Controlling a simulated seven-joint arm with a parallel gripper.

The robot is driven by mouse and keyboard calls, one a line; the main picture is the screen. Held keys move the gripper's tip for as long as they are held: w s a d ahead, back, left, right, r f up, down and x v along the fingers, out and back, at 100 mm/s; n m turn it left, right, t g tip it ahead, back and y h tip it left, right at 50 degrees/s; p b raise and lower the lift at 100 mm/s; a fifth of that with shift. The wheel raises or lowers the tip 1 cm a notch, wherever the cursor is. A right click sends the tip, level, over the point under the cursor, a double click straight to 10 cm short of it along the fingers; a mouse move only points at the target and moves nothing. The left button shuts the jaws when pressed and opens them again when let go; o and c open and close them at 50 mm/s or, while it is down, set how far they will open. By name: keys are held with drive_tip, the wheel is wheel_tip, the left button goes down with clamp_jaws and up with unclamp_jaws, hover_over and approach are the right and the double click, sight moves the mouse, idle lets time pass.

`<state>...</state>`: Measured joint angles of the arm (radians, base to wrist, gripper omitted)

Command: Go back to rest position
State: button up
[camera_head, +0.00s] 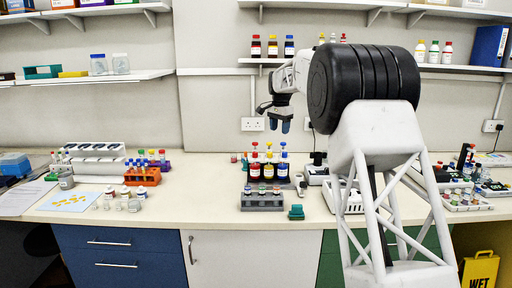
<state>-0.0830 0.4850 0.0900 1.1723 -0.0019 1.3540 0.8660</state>
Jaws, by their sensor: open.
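My gripper (279,124) hangs in the air above the bench, left of my arm's large black joint. My arm hides part of the bench and the shelf on the right.
A grey rack (263,202) and a small teal item (296,212) stand near the bench's front edge. An orange tube rack (142,177) and a white rack (95,150) are at left. Shelves (110,77) line the wall. Bare bench (200,190) lies left of centre.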

drive_tip(key=s+d+r+n, duration=0.2)
drive_tip(key=s, duration=1)
drive_tip(key=s+d+r+n+t, duration=0.1)
drive_tip(key=s+d, duration=0.1)
drive_tip(key=s, duration=1.1)
drive_tip(key=s+d+r+n, duration=0.2)
drive_tip(key=s, duration=1)
drive_tip(key=s+d+f+n, duration=0.1)
drive_tip(key=s+f, duration=0.4)
drive_tip(key=s, duration=0.6)
drive_tip(key=s+d+f+n, duration=0.1)
drive_tip(key=s+f, duration=0.4)
drive_tip(key=s, duration=0.7)
drive_tip(key=s+f+n+t, duration=0.1)
drive_tip(key=s+f, duration=0.4)
drive_tip(key=s, duration=0.6)
drive_tip(key=shift+s+d+n, duration=0.2)
drive_tip(key=shift+d+n, duration=0.2)
